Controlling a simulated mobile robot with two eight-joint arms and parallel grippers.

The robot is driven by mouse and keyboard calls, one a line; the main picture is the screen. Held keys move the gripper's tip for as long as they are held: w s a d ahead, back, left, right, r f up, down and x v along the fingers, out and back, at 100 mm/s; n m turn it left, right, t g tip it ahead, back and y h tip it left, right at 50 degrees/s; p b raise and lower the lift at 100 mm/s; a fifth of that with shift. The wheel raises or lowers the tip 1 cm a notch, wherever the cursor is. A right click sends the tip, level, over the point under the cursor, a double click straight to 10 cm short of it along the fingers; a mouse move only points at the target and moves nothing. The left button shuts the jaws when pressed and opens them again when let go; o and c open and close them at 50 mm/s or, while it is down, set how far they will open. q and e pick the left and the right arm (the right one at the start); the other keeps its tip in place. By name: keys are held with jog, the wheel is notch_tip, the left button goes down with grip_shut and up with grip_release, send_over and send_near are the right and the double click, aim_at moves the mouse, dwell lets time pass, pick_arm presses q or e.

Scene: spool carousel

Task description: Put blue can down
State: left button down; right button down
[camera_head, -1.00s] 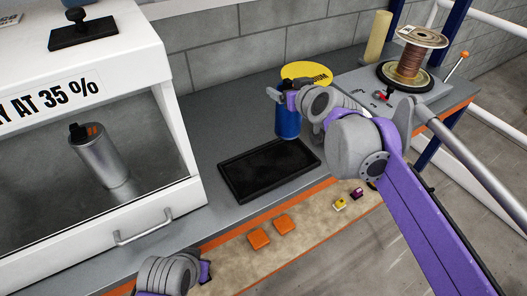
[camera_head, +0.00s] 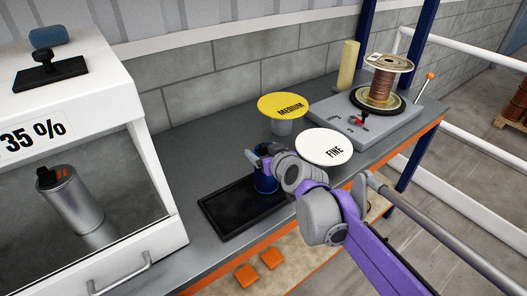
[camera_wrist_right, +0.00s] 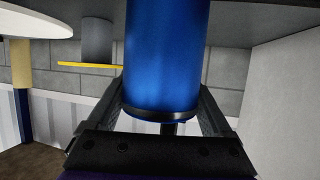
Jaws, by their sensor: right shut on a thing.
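The blue can (camera_head: 265,185) is upright at the right part of the black tray (camera_head: 222,221) in the head view. I cannot tell whether its base touches the tray. My right gripper (camera_head: 262,160) is at the can's upper part, partly hidden by its own wrist. In the right wrist view the blue can (camera_wrist_right: 165,55) stands between the two fingers of my right gripper (camera_wrist_right: 165,105), which is shut on it. That view looks upside down. My left gripper is out of view.
A yellow MEDIUM disc (camera_head: 284,106) and a white FINE disc (camera_head: 324,147) stand behind and right of the can. A copper spool (camera_head: 384,82) is farther back. A white cabinet (camera_head: 150,150) with a silver can (camera_head: 72,205) is at left. The tray's left part is empty.

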grip_release()
jog(key=shift+f, duration=0.1)
jog(key=shift+s+d+r, duration=0.1)
jog(key=shift+s+r, duration=0.05)
jog(key=shift+r, duration=0.05)
jog(key=p+v, duration=0.1)
jog(key=v, duration=1.1)
jog(key=s+d+f+m+g+h, duration=0.2)
jog(key=s+d+f, duration=0.4)
jog(key=s+f, duration=0.5)
jog(key=s+d+f+m+g+h, duration=0.2)
jog(key=s+d+f+g, duration=0.3)
jog(key=s+f, duration=0.6)
jog(key=shift+s+d+f+m+g+h, duration=0.35)
jog(key=shift+s+d+h, duration=0.35)
jog(key=shift+d, duration=0.35)
